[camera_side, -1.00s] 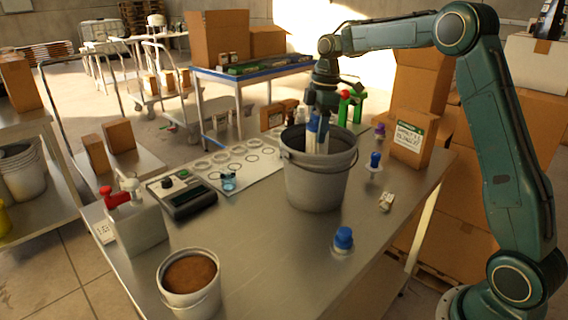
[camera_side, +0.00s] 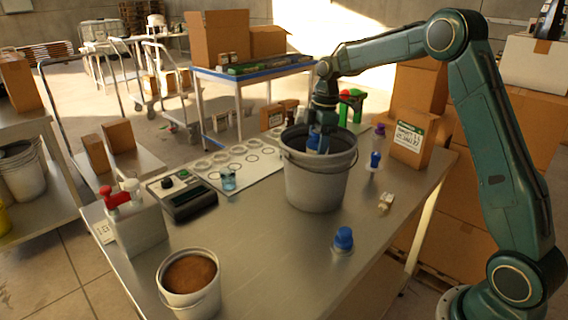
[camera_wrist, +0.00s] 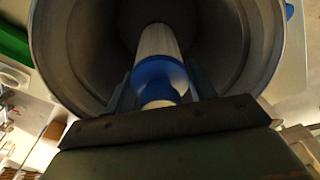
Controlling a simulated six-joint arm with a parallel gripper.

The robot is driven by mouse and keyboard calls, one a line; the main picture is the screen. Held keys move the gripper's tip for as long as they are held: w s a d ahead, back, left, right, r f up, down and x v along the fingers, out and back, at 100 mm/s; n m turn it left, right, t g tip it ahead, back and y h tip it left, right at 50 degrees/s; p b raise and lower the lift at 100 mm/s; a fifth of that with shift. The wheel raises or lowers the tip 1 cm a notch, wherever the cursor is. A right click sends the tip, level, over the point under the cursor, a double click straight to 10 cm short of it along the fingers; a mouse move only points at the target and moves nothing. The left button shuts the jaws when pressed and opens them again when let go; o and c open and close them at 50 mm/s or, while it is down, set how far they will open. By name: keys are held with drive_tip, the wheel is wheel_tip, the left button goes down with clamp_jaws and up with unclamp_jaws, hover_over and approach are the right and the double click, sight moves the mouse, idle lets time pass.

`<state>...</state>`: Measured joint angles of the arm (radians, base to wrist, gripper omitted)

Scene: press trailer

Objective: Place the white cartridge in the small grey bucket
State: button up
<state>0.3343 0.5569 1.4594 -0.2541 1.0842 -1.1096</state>
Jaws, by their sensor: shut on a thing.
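The small grey bucket (camera_side: 318,187) stands upright on the metal table, with its handle at the side. My gripper (camera_side: 316,150) is lowered into its mouth, and the fingertips are partly hidden by the near rim. It is shut on the white cartridge, whose blue collar (camera_side: 313,141) shows just above the rim in the side view. In the wrist view the white cartridge (camera_wrist: 157,42) points down into the dark inside of the bucket (camera_wrist: 256,50), between the fingers of my gripper (camera_wrist: 165,85). I cannot tell whether its lower end touches the bottom.
A bucket of brown material (camera_side: 189,276) stands at the front left. A blue-capped item (camera_side: 343,239) and a blue knob (camera_side: 375,160) are right of the grey bucket. A control box (camera_side: 186,197) and a labelled carton (camera_side: 408,142) flank it. The table's front middle is clear.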

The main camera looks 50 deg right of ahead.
drive_tip(key=shift+f, duration=2.05)
drive_tip(key=o, duration=1.4)
drive_tip(key=shift+o, duration=0.2)
drive_tip(key=r, duration=0.8)
drive_tip(key=d+r, duration=0.1)
drive_tip(key=r, duration=0.3)
drive_tip(key=shift+s+d, duration=0.1)
drive_tip(key=shift+s, duration=0.25)
drive_tip(key=shift+r, duration=0.1)
